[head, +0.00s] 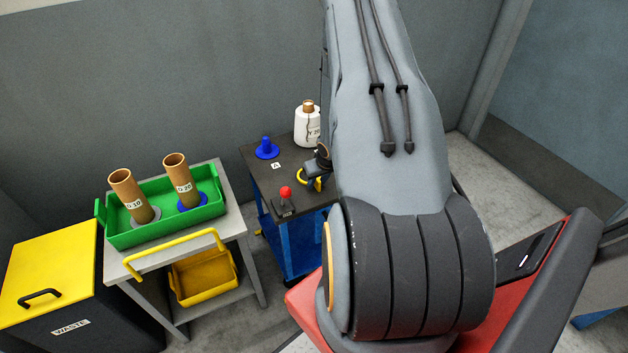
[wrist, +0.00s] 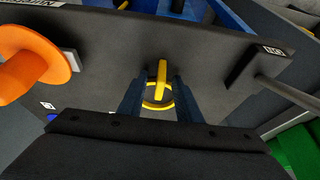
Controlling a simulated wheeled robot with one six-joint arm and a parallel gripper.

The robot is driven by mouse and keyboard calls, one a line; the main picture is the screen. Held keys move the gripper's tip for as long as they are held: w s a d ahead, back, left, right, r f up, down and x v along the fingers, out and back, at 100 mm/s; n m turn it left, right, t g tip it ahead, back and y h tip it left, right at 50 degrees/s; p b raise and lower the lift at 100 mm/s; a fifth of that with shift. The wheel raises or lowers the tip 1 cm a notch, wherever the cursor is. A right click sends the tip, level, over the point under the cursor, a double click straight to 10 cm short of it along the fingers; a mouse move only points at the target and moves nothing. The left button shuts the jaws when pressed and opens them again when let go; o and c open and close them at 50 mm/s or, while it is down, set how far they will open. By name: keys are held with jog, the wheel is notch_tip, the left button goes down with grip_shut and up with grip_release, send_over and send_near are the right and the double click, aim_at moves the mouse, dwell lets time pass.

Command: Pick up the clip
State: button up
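The clip is a small yellow piece with a ring (wrist: 161,74), seen in the middle of the wrist view over the dark table top. In the head view a yellow curve of it (head: 302,180) shows beside my gripper, partly hidden. My gripper (wrist: 159,88) has its two blue fingers apart, one on each side of the clip. A gap shows between each finger and the upright yellow part; I see no grip on it. In the head view my gripper (head: 317,178) is low over the table, largely hidden by its own wrist and arm.
On the dark table (head: 262,170) stand a blue peg (head: 267,148), a white yarn bobbin (head: 307,125) and a red-knobbed lever (head: 286,193). An orange peg (wrist: 40,62) is at the left in the wrist view. A green tray (head: 125,237) with two tubes stands left.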

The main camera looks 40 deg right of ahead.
grip_shut()
notch_tip(320, 180, up, 10)
jog(key=shift+p, duration=0.45)
dwell(0.5)
